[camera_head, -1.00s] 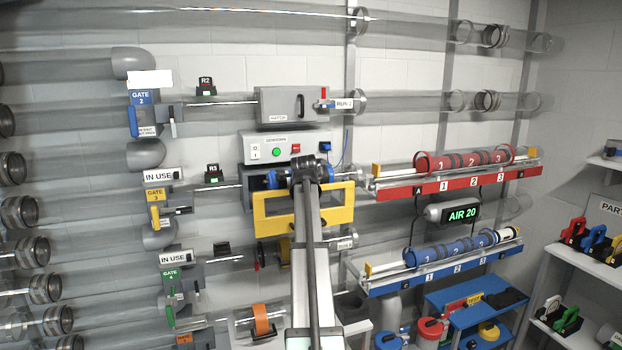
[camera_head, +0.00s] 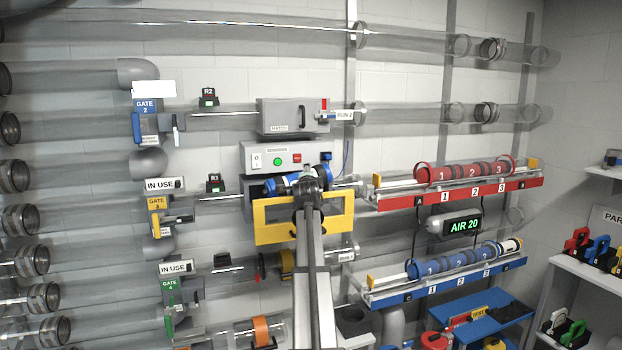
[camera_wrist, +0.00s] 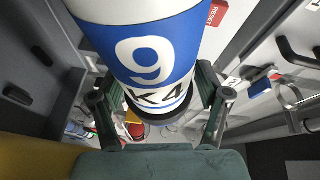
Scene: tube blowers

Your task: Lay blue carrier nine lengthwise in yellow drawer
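The blue carrier nine (camera_wrist: 155,65) fills the upper middle of the wrist view, blue with white bands and marked 9 and K4. My gripper's (camera_wrist: 160,112) two fingers lie on either side of it and appear to grip it. In the head view the carrier (camera_head: 285,186) lies roughly sideways in my gripper (camera_head: 310,178), just above and behind the front of the yellow drawer (camera_head: 268,237). My gripper hides part of the carrier and drawer. I cannot tell whether the carrier touches the drawer floor.
A grey control box (camera_head: 262,157) with a green button sits directly above the drawer. A red rack (camera_head: 460,193) and a blue rack (camera_head: 445,282) holding numbered carriers are at right. Clear tubes and gate units (camera_head: 150,127) line the left wall.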

